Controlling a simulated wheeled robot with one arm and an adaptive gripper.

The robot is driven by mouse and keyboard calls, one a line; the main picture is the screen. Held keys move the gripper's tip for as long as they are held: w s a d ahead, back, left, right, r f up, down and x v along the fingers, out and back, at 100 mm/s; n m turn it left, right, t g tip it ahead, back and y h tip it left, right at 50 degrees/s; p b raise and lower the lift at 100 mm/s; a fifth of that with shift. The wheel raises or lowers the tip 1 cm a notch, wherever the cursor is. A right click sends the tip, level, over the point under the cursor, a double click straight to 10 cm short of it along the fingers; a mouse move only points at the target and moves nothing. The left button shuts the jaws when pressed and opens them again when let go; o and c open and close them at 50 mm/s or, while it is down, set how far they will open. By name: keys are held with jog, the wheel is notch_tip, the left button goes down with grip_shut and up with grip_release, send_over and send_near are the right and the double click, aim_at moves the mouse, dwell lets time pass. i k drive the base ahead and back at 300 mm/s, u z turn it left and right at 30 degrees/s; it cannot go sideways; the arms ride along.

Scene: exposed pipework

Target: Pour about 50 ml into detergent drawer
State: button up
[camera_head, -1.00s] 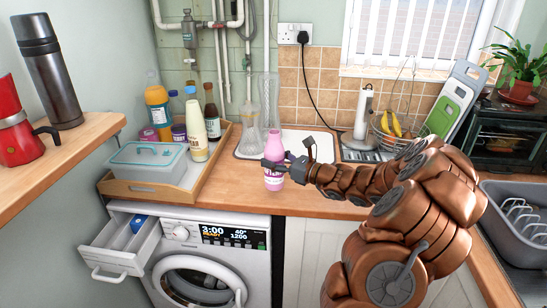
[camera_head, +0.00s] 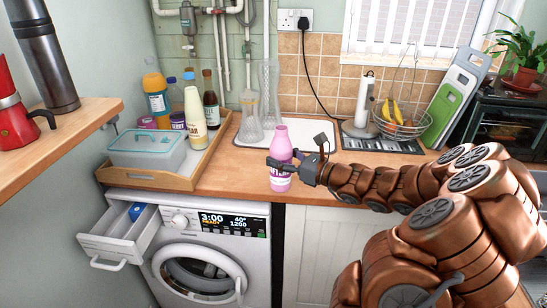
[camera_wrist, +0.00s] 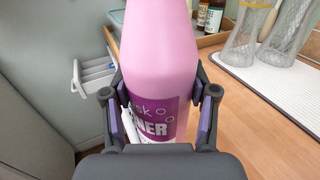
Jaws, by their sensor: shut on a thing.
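A pink bottle (camera_head: 281,150) with a purple label is upright at the counter's front edge, above the right side of the washing machine. My gripper (camera_head: 281,165) is shut on it from the right; in the wrist view the fingers (camera_wrist: 158,105) sit on both sides of the pink bottle (camera_wrist: 160,45). I cannot tell whether its base touches the counter. The bottle's top is cut off in the wrist view. The detergent drawer (camera_head: 122,235) is pulled open at the washing machine's upper left, with a blue part inside. It also shows in the wrist view (camera_wrist: 92,75).
A wooden tray (camera_head: 150,178) with a lidded box (camera_head: 147,150) and several bottles stands on the counter above the drawer. Glass vases (camera_head: 250,115) stand behind the pink bottle. A shelf (camera_head: 75,130) juts in at upper left. Space before the washing machine (camera_head: 205,265) is clear.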

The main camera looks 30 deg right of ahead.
aim_at(125, 227)
jog(key=z, duration=1.1)
jog(key=k, duration=0.3)
jog(key=u, duration=2.65)
jog(key=i, duration=0.5)
jog(key=z, duration=0.1)
